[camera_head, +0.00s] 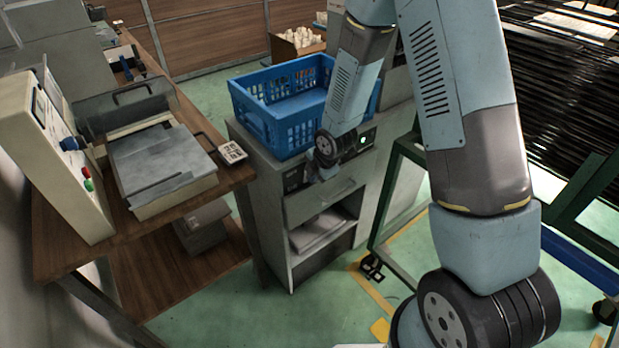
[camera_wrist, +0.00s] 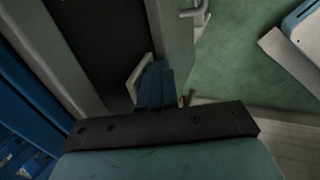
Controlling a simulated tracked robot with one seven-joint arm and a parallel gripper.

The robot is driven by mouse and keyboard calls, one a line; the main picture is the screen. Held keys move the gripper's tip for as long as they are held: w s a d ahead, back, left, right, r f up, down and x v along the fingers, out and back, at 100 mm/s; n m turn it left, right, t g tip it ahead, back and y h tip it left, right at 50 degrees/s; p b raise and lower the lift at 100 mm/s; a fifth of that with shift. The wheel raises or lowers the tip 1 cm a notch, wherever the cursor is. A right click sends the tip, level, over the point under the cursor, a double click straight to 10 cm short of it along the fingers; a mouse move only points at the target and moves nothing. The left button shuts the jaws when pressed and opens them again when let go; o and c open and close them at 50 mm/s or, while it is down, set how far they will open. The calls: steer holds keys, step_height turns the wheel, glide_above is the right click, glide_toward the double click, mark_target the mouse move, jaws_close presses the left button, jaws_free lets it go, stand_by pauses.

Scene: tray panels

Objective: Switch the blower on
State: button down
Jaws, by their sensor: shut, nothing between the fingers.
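A grey cabinet (camera_head: 272,215) stands in the middle of the head view with a dark control panel along its upper front. A small green light (camera_head: 363,139) glows at the panel's right side. I cannot tell which part is the blower's switch. My gripper (camera_wrist: 155,85) is shut and empty, its blue fingertips close to the dark panel (camera_wrist: 98,40). A pale flat piece (camera_wrist: 138,78) shows just left of the fingers; I cannot tell whether they touch it. In the head view my wrist hides part of the panel, and my gripper is hard to make out.
A blue crate (camera_head: 262,127) sits on the cabinet, close to my wrist. A drawer with a handle (camera_head: 338,190) is below the panel. At left, a wooden bench (camera_head: 120,240) carries a control box (camera_head: 62,165) with coloured buttons. A green metal frame (camera_head: 385,200) stands at right.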

steer(key=s+d+r, duration=0.6)
steer(key=s+r, duration=0.1)
steer(key=s, duration=0.1)
stand_by(0.7)
steer(key=shift+d, duration=0.1)
stand_by(0.3)
